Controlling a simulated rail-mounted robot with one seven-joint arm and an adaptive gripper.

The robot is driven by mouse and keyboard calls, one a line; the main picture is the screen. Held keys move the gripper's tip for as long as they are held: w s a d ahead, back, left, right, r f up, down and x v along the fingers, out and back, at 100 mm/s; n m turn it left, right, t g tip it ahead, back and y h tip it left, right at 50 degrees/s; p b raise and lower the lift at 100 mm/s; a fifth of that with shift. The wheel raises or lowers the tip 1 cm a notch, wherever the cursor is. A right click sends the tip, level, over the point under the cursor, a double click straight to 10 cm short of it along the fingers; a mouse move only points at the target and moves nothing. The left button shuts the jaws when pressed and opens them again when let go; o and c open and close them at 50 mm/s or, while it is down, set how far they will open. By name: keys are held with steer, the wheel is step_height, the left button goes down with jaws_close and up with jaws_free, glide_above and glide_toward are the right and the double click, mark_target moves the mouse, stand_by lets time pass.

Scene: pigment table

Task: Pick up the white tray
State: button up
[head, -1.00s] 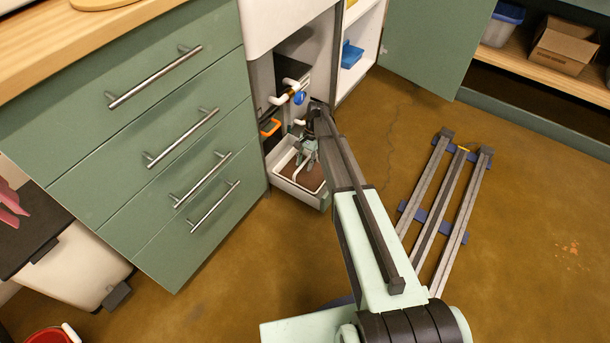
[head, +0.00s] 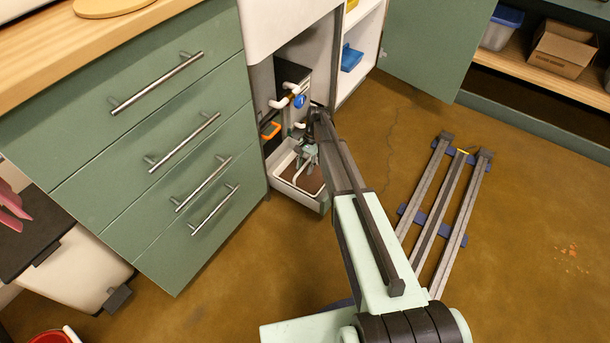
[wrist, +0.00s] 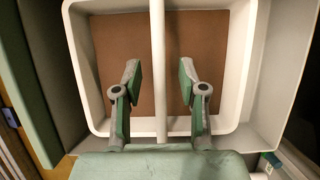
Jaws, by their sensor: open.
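The white tray (wrist: 246,60) has a brown bottom and a white bar handle (wrist: 158,50) across its middle in the wrist view. In the head view the tray (head: 299,192) sits low inside the open cabinet under the sink. My gripper (wrist: 159,78) is open, with one finger on each side of the bar and a visible gap on both sides. It also shows in the head view (head: 308,158), above the tray. My arm hides part of the tray's right side there.
A light grey box wall (wrist: 272,80) surrounds the tray closely. White pipes (head: 285,98) with a blue part and an orange-handled thing (head: 270,131) are close above and left. Green drawers (head: 150,160) stand to the left. Floor rails (head: 440,205) lie to the right.

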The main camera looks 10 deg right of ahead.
stand_by(0.4)
jaws_close()
steer(key=shift+b, duration=0.55)
